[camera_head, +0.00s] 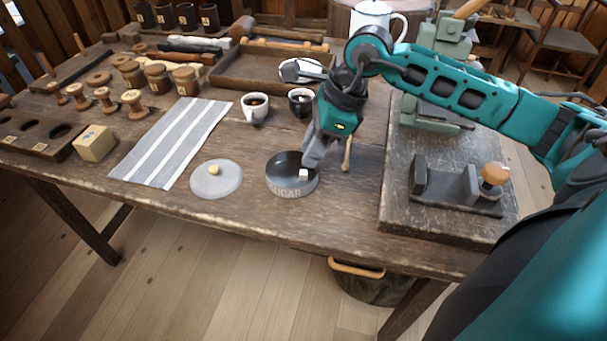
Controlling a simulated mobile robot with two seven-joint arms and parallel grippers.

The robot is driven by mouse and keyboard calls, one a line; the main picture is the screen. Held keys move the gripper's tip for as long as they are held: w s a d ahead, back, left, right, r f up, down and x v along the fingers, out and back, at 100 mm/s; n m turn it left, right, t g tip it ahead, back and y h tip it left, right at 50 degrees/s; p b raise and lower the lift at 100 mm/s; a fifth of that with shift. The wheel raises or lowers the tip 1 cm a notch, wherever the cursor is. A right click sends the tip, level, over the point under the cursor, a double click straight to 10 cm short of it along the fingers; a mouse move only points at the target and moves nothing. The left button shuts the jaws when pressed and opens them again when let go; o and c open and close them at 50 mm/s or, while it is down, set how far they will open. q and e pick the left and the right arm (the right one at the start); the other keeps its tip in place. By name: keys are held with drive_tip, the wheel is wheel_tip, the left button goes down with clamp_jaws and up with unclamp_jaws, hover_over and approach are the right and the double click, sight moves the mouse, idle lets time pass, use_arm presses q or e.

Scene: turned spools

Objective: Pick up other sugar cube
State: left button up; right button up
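A dark round bowl marked SUGAR (279,187) stands open near the front edge of the table. One white sugar cube (303,174) shows inside it, toward the right side. My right gripper (312,160) points down at the bowl's back right rim, just behind the cube. Its fingers are seen from the side and partly hide the rim, so I cannot tell how far apart they are. The sugar cube appears to lie in the bowl, apart from the fingers. My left gripper is not in view.
A grey lid with a knob (216,188) lies left of the bowl. A white cup (255,111) and a dark cup (300,106) stand behind. A wooden stick (347,154) is right of the gripper. A striped cloth (172,141) lies left; a raised board (400,212) lies right.

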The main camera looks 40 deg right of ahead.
sight(301, 172)
drive_tip(key=x, duration=0.4)
drive_tip(key=shift+s+a+f+b, duration=0.1)
drive_tip(key=shift+f+b, duration=0.25)
drive_tip(key=shift+f, duration=0.05)
clamp_jaws()
